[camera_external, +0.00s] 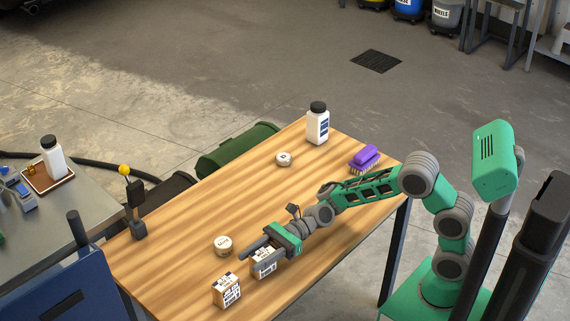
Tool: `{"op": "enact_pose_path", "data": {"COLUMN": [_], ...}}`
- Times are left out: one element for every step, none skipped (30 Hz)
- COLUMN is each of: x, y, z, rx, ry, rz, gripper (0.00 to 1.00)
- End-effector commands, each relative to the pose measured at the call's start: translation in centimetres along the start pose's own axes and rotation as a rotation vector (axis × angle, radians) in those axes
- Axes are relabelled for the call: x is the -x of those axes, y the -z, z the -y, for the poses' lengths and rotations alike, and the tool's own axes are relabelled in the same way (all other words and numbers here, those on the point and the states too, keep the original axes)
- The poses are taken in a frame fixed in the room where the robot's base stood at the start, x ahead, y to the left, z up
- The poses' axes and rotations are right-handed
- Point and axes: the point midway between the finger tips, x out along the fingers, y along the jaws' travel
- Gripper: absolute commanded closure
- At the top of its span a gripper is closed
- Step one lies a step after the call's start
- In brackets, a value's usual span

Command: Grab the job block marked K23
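Two white block-shaped pieces with dark printing are near the front edge of the wooden table. One block (226,291) stands clear at the front left. The other block (264,268) is just to its right, under and between the fingers of my gripper, which partly hide it. The print is too small to read, so I cannot tell which one is K23. My gripper (254,257) reaches low over the table from the right. Its two fingers are spread, with a gap showing beside the block. I cannot see any contact.
A round tan-and-white piece (223,245) lies left of my gripper, and a similar one (284,159) lies farther back. A white bottle (317,126) and a purple brush (365,158) stand at the back. A black post with a yellow knob (135,207) is at the left edge.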

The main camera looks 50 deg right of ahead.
Motion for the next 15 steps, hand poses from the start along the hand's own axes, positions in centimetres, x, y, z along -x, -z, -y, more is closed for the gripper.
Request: {"op": "enact_pose_path", "data": {"x": [0.01,0.01,0.01,0.01,0.01,0.01,0.01,0.02,0.02,0.02,0.02,0.02,0.02,0.02,0.02], "y": [0.0,0.0,0.0,0.0,0.0,0.0,0.0,0.0,0.0,0.0,0.0,0.0,0.0,0.0,0.01], "z": [0.0,0.0,0.0,0.0,0.0,0.0,-0.01,0.0,0.0,-0.01,-0.01,-0.01,-0.01,-0.01,-0.01], "rx": [0.0,0.0,0.0,0.0,0.0,0.0,0.0,0.0,0.0,0.0,0.0,0.0,0.0,0.0,0.0], "ry": [0.0,0.0,0.0,0.0,0.0,0.0,0.0,0.0,0.0,0.0,0.0,0.0,0.0,0.0,0.0], "rz": [0.0,0.0,0.0,0.0,0.0,0.0,0.0,0.0,0.0,0.0,0.0,0.0,0.0,0.0,0.0], "gripper": [0.64,0.66,0.69,0.72,0.74,0.77,0.8,0.82,0.86,0.88,0.91,0.94,0.96,0.99,1.0]}}
